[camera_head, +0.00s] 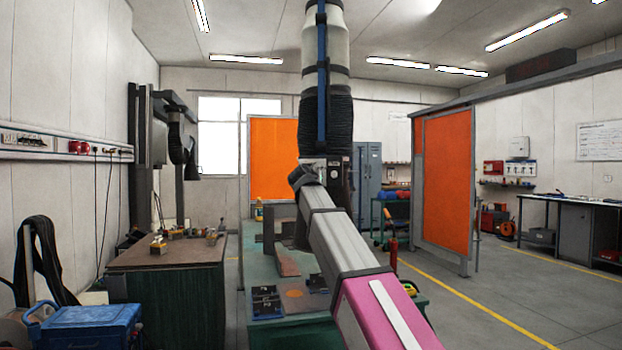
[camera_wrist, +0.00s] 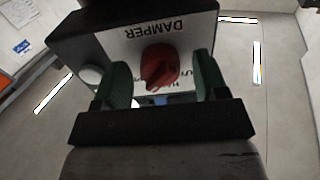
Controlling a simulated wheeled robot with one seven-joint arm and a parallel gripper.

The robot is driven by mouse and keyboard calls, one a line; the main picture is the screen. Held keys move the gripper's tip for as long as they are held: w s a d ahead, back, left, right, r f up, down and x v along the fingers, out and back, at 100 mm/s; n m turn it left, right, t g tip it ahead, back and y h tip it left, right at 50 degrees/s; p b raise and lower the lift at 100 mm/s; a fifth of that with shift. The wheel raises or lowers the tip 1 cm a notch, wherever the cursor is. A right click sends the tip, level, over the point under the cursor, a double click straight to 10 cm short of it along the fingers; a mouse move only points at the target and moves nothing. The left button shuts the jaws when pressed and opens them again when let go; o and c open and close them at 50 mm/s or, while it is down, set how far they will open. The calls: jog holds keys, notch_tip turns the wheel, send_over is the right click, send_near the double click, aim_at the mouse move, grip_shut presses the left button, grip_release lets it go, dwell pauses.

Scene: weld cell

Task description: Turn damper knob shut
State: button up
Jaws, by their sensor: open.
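The red damper knob (camera_wrist: 159,66) sits on a white plate (camera_wrist: 120,47) marked DAMPER, which reads upside down in the wrist view. The plate is on the face of a dark box (camera_wrist: 75,32). The knob's raised grip slants toward the lower left. My gripper (camera_wrist: 162,72) is open, with one green finger on each side of the knob. Gaps show between the knob and both fingers. Lettering below the knob is partly hidden by my gripper. In the head view my arm covers the knob and the gripper.
A pale round part (camera_wrist: 91,75) is beside the left finger. In the head view, a black extraction hose (camera_head: 325,125) hangs above a green bench (camera_head: 300,328). A dark-topped bench (camera_head: 150,255) and a blue box (camera_head: 90,328) stand left.

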jog(key=shift+c, duration=0.3)
jog(key=c, duration=0.9)
jog(key=shift+o, duration=0.2)
jog(key=shift+n, duration=0.4)
jog(key=n, duration=0.3)
jog(key=shift+d+n, duration=0.1)
jog(key=shift+n, duration=0.3)
jog(key=n, duration=1.3)
jog(key=shift+r, duration=0.1)
jog(key=shift+n, duration=0.3)
